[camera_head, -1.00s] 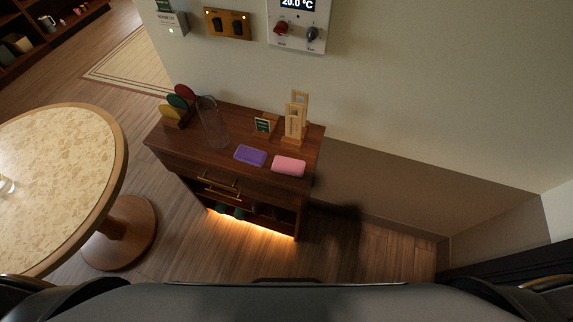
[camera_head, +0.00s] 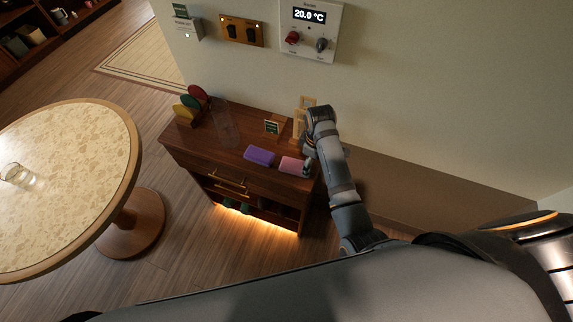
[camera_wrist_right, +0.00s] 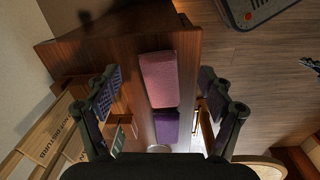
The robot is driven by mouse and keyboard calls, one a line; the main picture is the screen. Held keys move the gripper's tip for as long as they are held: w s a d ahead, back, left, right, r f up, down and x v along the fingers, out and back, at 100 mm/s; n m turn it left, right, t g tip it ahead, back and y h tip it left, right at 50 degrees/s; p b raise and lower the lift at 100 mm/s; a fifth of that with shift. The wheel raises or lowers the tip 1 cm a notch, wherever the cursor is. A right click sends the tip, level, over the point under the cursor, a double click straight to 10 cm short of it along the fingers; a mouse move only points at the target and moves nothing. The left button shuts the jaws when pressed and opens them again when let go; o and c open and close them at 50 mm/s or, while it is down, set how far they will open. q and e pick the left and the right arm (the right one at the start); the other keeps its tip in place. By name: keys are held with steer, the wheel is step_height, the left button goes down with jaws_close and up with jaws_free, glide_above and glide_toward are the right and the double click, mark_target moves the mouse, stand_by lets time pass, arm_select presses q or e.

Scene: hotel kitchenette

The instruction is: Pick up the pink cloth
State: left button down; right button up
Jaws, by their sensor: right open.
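The pink cloth (camera_head: 291,165) lies folded on the right part of the wooden cabinet top, just right of the purple cloth (camera_head: 259,156). In the right wrist view the pink cloth (camera_wrist_right: 158,79) lies beyond and between the open fingers, with the purple cloth (camera_wrist_right: 166,126) nearer. My right gripper (camera_wrist_right: 160,92) is open and empty, its fingers apart on either side of the cloths. In the head view my right gripper (camera_head: 308,160) is at the cabinet's right end, beside the pink cloth and partly hidden by its own arm. My left gripper is not in view.
A wooden stand (camera_head: 299,122) and a small green sign (camera_head: 272,127) stand behind the cloths. A clear glass vessel (camera_head: 225,123) and coloured discs in a holder (camera_head: 190,105) stand further left. The wall is close behind. A round table (camera_head: 137,165) is at left.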

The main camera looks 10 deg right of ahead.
step_height(320, 180, up, 4)
steer(key=w+a+n, duration=0.2)
glide_above(299, 166)
steer(key=d, duration=0.1)
steer(key=f, duration=0.2)
steer(key=s+f+p, duration=0.1)
steer(key=f, duration=0.1)
steer(key=shift+f, duration=0.15)
steer(key=shift+w+f, duration=0.15)
steer(key=shift+f, duration=0.25)
steer(key=shift+a+f, duration=0.1)
steer(key=shift+f, duration=0.05)
steer(key=f, duration=0.3)
steer(key=f+p, duration=0.1)
steer(key=f, duration=0.1)
steer(key=shift+w+a, duration=0.35)
steer(key=shift+r, duration=0.1)
steer(key=c, duration=1.2)
